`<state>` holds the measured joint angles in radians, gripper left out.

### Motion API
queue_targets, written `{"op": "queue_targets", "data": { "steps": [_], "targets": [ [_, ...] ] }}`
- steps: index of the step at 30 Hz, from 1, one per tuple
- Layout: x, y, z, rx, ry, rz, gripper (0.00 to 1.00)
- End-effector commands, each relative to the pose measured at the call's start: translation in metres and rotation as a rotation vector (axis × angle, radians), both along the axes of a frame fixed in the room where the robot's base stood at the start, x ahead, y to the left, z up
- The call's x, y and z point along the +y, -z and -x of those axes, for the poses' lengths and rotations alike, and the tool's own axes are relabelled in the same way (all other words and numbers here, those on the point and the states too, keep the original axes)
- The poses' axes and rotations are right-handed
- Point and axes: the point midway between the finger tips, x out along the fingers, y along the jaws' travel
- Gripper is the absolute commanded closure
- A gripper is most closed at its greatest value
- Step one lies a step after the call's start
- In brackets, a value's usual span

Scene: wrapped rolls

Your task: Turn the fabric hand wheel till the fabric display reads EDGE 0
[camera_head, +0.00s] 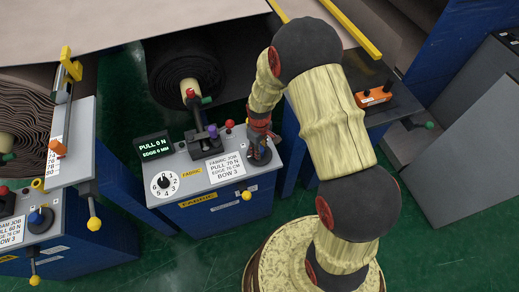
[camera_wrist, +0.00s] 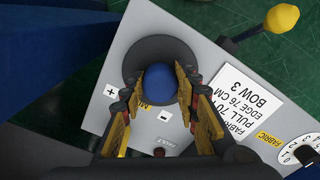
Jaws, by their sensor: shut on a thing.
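The fabric hand wheel (camera_wrist: 134,64) is a dark round disc with a blue knob (camera_wrist: 158,78) on it, on the grey fabric console. The wheel also shows in the head view (camera_head: 260,157), partly hidden by my gripper (camera_head: 258,140). In the wrist view the yellow-padded fingers of my gripper (camera_wrist: 157,94) stand on both sides of the blue knob, shut on it. Plus and minus marks flank the wheel. The fabric display (camera_head: 155,146) shows green text, PULL 0 N above an EDGE line in MM; the EDGE digit looks like 0 but is too small to be sure.
The fabric console (camera_head: 225,190) also carries a white numbered dial (camera_head: 163,186), a label card (camera_head: 224,166) and a lever with a purple base (camera_head: 212,131). A dark roll (camera_head: 186,75) lies behind. A similar console (camera_head: 50,235) stands left. Green floor is clear in front.

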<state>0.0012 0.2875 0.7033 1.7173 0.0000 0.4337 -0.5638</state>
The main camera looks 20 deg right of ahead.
Motion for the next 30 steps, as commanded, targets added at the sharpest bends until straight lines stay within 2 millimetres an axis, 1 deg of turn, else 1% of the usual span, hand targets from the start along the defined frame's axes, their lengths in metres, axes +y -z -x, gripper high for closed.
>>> {"op": "queue_targets", "data": {
  "steps": [16, 17, 26, 30],
  "targets": [
    [0.0000, -0.0005, -0.0009, -0.002, -0.027, 0.000, 0.94],
    [0.0000, -0.0005, -0.0009, -0.002, -0.027, 0.000, 0.69],
    [0.0000, -0.0002, -0.0005, -0.001, -0.027, 0.000, 0.52],
    [-0.0001, -0.0001, -0.0003, 0.000, -0.026, 0.000, 0.51]
  ]
}}
